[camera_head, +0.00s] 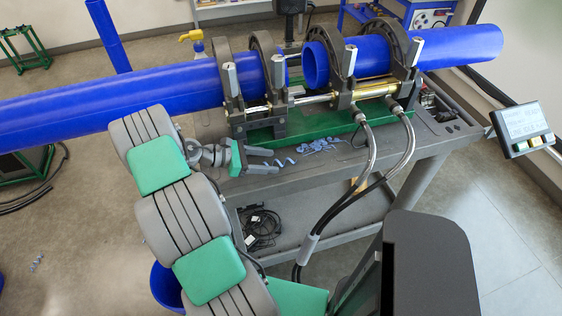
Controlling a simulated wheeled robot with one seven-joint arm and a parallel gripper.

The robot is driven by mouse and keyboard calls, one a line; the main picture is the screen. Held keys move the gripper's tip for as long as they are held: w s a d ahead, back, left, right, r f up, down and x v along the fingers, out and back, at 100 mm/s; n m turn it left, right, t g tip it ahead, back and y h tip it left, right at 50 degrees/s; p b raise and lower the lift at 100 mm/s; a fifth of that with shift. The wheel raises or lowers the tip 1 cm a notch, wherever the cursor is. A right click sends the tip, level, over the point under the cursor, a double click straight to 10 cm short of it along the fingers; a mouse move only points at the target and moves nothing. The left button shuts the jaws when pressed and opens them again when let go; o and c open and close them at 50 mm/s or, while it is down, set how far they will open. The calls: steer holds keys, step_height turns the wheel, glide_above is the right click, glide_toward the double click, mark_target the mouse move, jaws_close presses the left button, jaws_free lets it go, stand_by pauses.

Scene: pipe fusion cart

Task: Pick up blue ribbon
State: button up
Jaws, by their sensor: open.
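A thin, pale blue curled ribbon (283,163) lies on the grey cart top just beyond my fingertips. A larger tangle of blue ribbon (318,145) lies to its right, in front of the green base of the pipe clamp. My gripper (268,160) is open and low over the cart top, its fingers pointing right towards the nearer ribbon. No ribbon is seen held between the fingers. I cannot tell whether a fingertip touches the nearer ribbon.
Blue pipes (450,47) sit in the clamp rings (343,60) above and behind the ribbon. Black hoses (372,150) come down right of the tangle. A control panel (522,128) stands at right. A blue bucket (165,287) is on the floor, with ribbon scraps (37,262) to its left.

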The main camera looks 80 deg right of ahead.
mark_target(284, 159)
steer(key=x, duration=0.3)
steer(key=r+p+x, duration=0.1)
steer(key=x, duration=0.2)
steer(key=shift+s+d+r+p, duration=0.1)
steer(key=shift+s+d+p, duration=0.1)
steer(key=shift+p, duration=0.1)
jaws_close()
